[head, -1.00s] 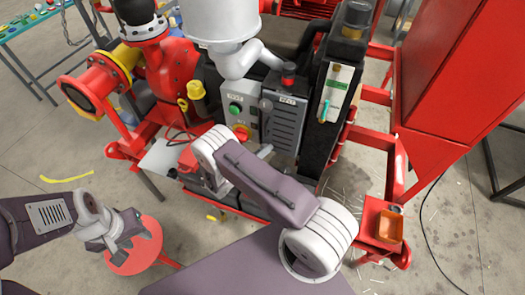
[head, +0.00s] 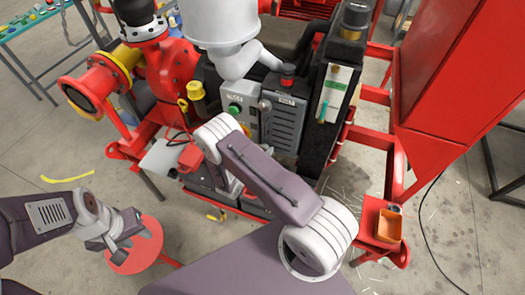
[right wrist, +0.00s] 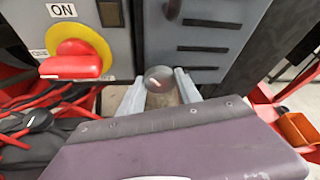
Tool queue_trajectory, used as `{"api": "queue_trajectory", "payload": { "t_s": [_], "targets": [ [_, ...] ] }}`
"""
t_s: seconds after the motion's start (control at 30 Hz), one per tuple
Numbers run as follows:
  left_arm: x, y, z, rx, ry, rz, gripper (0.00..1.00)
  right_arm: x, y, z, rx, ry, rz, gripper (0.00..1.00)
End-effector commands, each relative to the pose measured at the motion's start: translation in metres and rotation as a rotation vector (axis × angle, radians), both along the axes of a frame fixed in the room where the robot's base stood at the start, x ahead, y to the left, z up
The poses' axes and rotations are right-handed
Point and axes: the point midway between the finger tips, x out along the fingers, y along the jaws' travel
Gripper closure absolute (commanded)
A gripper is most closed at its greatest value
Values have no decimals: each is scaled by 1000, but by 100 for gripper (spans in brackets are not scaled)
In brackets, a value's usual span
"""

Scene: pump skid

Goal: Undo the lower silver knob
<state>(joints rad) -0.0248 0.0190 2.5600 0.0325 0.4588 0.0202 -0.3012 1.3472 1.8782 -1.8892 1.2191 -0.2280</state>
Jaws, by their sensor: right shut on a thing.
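In the right wrist view, the lower silver knob (right wrist: 158,76) is a round metal disc at the lower edge of the grey cabinet. My right gripper (right wrist: 160,84) is shut on it, with a pale finger on each side. The head view hides this knob and the right fingertips behind my own arm. An upper silver knob (right wrist: 172,9) shows partly at the top of the right wrist view; it is also on the cabinet front in the head view (head: 265,105). My left gripper (head: 130,240) is open and empty over the red round stool (head: 135,264).
A red rotary switch on a yellow plate (right wrist: 76,58) sits left of the lower knob. Red cables (right wrist: 60,100) hang below it. An orange bin (head: 388,226) stands on a red ledge at the right. A tall red cabinet (head: 455,70) stands at the far right.

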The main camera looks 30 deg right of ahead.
Motion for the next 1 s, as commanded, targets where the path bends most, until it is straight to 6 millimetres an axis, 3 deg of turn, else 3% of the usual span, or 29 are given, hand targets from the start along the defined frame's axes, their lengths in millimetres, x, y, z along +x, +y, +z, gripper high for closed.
{"api": "queue_trajectory", "payload": {
  "t_s": [0.5,1.0],
  "targets": [
    [0,0,-17,0,0,0,64,-2,-2,-3,279,-325,-2,100],
    [0,0,-26,0,0,0,64,-3,-2,-1,393,-460,-1,100]
  ]
}}
